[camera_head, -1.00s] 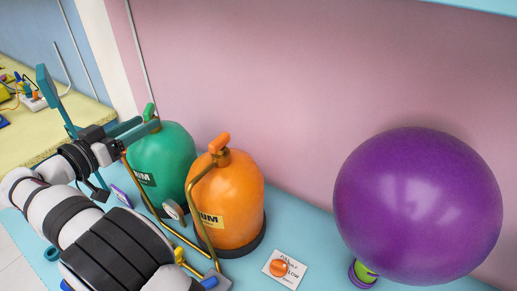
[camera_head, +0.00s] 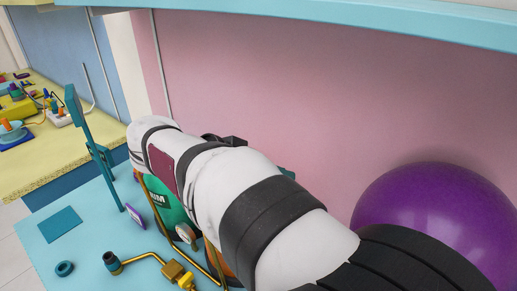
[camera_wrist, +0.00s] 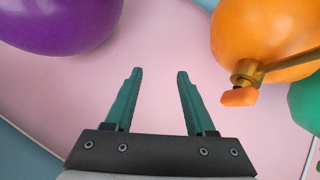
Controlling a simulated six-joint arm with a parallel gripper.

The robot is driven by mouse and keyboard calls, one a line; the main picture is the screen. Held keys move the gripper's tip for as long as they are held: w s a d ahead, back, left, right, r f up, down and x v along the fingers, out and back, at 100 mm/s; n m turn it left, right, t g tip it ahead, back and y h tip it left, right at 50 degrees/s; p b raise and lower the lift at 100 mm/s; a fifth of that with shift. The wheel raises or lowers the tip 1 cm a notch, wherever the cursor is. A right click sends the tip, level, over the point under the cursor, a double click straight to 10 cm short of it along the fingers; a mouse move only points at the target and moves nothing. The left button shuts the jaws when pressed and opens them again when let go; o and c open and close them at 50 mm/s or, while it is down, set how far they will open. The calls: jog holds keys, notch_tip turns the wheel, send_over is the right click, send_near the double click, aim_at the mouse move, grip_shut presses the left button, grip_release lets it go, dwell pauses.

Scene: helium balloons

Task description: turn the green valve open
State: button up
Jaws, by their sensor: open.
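My gripper (camera_wrist: 160,78) is open and empty in the wrist view, its two teal fingers apart with pink wall behind them. The green tank (camera_head: 172,207) is mostly covered by my arm in the head view. A strip of it shows at the right edge of the wrist view (camera_wrist: 308,105). The green valve on its top is hidden in the head view and out of frame in the wrist view. The orange tank (camera_wrist: 265,35) with its orange valve (camera_wrist: 239,96) is right of my fingers, not touching them.
A purple balloon (camera_head: 440,215) stands at the right and also shows in the wrist view (camera_wrist: 60,22). Brass pipes (camera_head: 150,258) and a gauge (camera_head: 185,233) are on the blue table (camera_head: 95,235). A teal upright stand (camera_head: 90,135) is at left. A shelf edge (camera_head: 330,14) runs above.

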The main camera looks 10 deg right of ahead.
jog(key=shift+s+d+f, duration=0.2)
jog(key=shift+s+d, duration=0.15)
jog(key=shift+s, duration=0.15)
